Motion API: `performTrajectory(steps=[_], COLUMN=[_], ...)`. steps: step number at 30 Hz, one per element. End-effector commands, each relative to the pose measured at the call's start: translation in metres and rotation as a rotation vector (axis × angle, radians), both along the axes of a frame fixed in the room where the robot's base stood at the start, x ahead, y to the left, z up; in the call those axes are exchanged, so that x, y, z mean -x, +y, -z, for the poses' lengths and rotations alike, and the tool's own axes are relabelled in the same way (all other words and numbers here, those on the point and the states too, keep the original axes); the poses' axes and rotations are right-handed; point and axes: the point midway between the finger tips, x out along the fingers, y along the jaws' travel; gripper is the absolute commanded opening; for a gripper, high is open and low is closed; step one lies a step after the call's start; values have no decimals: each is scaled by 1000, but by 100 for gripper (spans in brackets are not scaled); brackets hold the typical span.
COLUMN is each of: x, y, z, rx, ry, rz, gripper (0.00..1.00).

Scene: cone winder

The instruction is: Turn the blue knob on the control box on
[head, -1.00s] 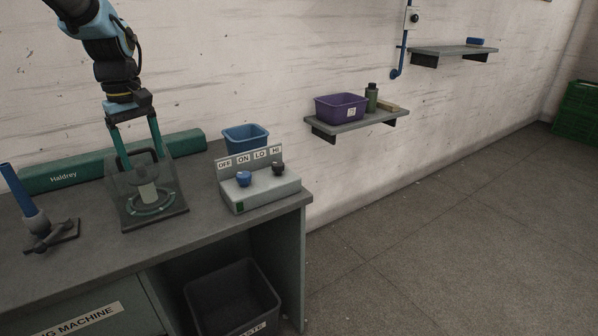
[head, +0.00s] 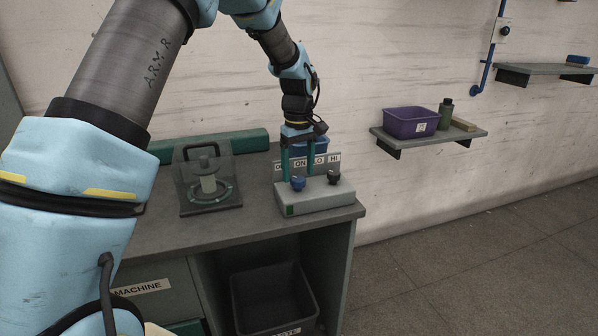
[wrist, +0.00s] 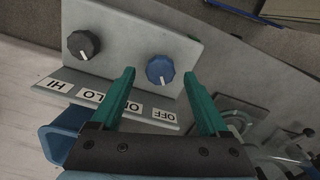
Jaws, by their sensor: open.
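The control box (head: 322,198) is a pale grey box on the bench, with a label plate reading OFF, ON, LO, HI along its back. Its blue knob (head: 298,184) is on the left and a black knob (head: 333,177) on the right. My gripper (head: 298,174) is open, pointing down over the blue knob. In the wrist view the blue knob (wrist: 160,69) shows between my two green fingertips, with gaps at both sides. Its white pointer mark faces the label plate (wrist: 115,103), roughly toward OFF. My fingers partly cover the labels.
A clear guard with a black handle (head: 209,188) stands left of the control box. A blue bin (head: 312,147) is behind the box, partly hidden by my gripper. A purple bin (head: 410,122) sits on a wall shelf at right. A dark waste bin (head: 272,300) is under the bench.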

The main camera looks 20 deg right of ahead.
Motion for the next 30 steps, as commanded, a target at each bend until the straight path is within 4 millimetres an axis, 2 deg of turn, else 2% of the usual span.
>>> performTrajectory(steps=[6,14,30], x=[0,0,0], y=[0,0,0], z=[15,17,17], rx=[0,1,1], ry=[0,0,0], rz=[0,0,0], gripper=[78,78,20])
